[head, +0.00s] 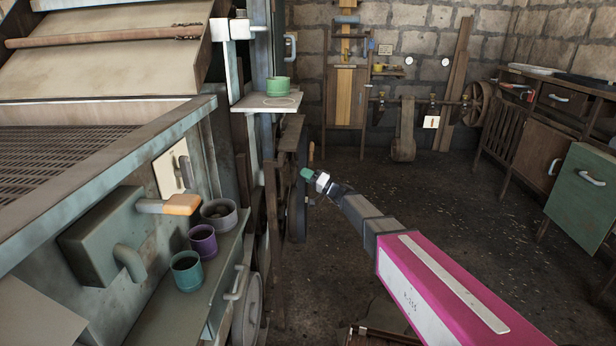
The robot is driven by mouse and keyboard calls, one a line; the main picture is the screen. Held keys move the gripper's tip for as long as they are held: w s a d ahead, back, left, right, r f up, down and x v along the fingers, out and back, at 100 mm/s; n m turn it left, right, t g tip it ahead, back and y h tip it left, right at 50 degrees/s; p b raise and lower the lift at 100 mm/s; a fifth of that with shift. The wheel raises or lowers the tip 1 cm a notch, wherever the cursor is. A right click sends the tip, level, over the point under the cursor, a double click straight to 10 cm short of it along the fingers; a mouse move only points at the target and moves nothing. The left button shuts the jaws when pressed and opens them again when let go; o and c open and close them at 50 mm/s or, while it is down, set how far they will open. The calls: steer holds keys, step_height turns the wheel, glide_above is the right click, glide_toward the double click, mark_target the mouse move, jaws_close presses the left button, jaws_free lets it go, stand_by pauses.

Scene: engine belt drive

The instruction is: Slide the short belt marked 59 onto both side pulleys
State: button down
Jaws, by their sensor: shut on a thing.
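My gripper (314,178) is small in the head view, at the end of my pink and grey arm, beside the right side of the machine. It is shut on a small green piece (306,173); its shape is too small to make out. Just left of and below it is the edge of a dark wheel (299,215), mostly hidden by the machine's frame. Another wheel (247,312) shows low on the machine's near side. I cannot tell whether these are the side pulleys. I cannot make out a belt marked 59.
A green cup (279,86) stands on a small shelf (262,103) above left of my gripper. Several cups, including a purple one (202,243), stand on the near ledge (190,315). A green cabinet (583,205) is at right. The floor (450,220) right of my arm is clear.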

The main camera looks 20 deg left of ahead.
steer(key=shift+s+a, duration=0.1)
steer(key=shift+a, duration=0.35)
steer(key=shift+s+a, duration=0.2)
steer(key=shift+a, duration=0.55)
steer(key=shift+a, duration=0.25)
steer(key=shift+f, duration=0.1)
steer(key=c, duration=1)
jaws_free()
steer(key=shift+d, duration=0.1)
